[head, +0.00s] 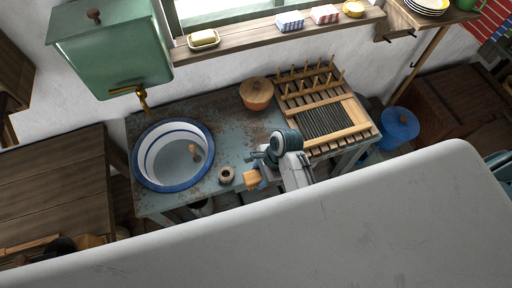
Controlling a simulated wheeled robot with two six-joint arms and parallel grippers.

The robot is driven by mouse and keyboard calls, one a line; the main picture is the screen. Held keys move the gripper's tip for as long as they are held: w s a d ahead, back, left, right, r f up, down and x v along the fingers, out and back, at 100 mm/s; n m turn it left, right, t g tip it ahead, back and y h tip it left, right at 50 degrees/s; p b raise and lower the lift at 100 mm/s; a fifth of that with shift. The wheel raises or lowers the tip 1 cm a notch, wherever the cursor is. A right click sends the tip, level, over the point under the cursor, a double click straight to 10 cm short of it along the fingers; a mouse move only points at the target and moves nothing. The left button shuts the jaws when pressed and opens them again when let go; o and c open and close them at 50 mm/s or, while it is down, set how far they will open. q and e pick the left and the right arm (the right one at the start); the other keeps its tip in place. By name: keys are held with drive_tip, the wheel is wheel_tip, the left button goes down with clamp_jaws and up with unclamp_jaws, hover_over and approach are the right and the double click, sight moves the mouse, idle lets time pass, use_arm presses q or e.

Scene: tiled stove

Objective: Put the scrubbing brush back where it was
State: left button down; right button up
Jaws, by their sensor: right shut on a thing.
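My right gripper (261,167) is above the front edge of the worn blue-grey washstand table (232,122), right of the basin. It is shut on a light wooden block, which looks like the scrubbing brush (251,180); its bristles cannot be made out. The gripper and wrist partly hide it. I cannot tell whether it touches the table. My left gripper is not in view.
A small round pot (226,175) is close left of the brush. A lidded bowl (257,94) and slatted dish rack (364,126) stand behind.

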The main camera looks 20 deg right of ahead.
drive_tip(key=w+d, duration=0.1)
drive_tip(key=w, duration=0.3)
drive_tip(key=w+d+f, duration=0.1)
drive_tip(key=w, duration=0.3)
drive_tip(key=w+d, duration=0.1)
drive_tip(key=w, duration=0.3)
drive_tip(key=shift+w+d+f, duration=0.15)
drive_tip(key=shift+w+d, duration=0.05)
drive_tip(key=shift+w, duration=0.05)
drive_tip(key=shift+f, duration=1.75)
drive_tip(key=shift+f, duration=0.1)
drive_tip(key=o, duration=1)
drive_tip(key=shift+c, duration=0.2)
drive_tip(key=b+v, duration=0.3)
drive_tip(key=v, duration=0.9)
